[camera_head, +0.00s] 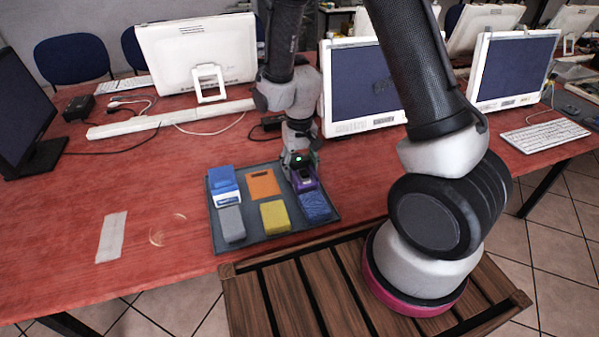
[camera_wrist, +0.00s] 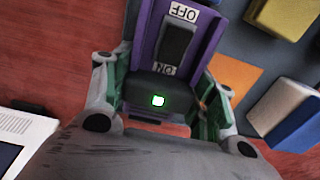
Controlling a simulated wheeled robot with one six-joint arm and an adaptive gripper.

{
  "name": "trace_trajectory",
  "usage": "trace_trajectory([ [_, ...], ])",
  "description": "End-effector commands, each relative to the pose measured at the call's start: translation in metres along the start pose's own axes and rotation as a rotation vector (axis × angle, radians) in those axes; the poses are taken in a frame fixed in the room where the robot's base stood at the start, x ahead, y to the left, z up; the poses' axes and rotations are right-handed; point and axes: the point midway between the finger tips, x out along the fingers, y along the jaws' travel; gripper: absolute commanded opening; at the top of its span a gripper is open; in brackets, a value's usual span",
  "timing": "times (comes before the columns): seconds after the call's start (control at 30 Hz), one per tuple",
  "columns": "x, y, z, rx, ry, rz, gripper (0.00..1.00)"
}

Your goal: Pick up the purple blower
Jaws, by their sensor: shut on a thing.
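The purple blower (camera_head: 305,181) is at the back right of the grey tray (camera_head: 276,240), with my gripper (camera_head: 299,164) right above it. In the wrist view the purple blower (camera_wrist: 207,20) lies between the two fingers of my gripper (camera_wrist: 165,92), which is shut on it. Its dark switch panel with OFF and ON labels faces the camera. I cannot tell whether the blower touches the tray.
The tray also holds a blue-and-white box (camera_head: 224,186), an orange piece (camera_head: 264,184), a grey block (camera_head: 232,223), a yellow block (camera_head: 275,216) and a blue sponge-like block (camera_head: 315,206). Monitors (camera_head: 361,88) stand behind. The red table (camera_head: 160,200) is mostly clear left of the tray.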

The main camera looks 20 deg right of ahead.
Motion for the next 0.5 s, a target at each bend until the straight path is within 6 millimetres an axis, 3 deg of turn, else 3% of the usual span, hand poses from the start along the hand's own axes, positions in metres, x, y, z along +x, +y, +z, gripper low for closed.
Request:
trace_trajectory([
  [0.23, -0.010, 0.000, -0.001, 0.000, 0.002, -0.001, 0.23],
  [0.5, -0.065, -0.001, -0.002, 0.000, 0.006, -0.003, 0.23],
])
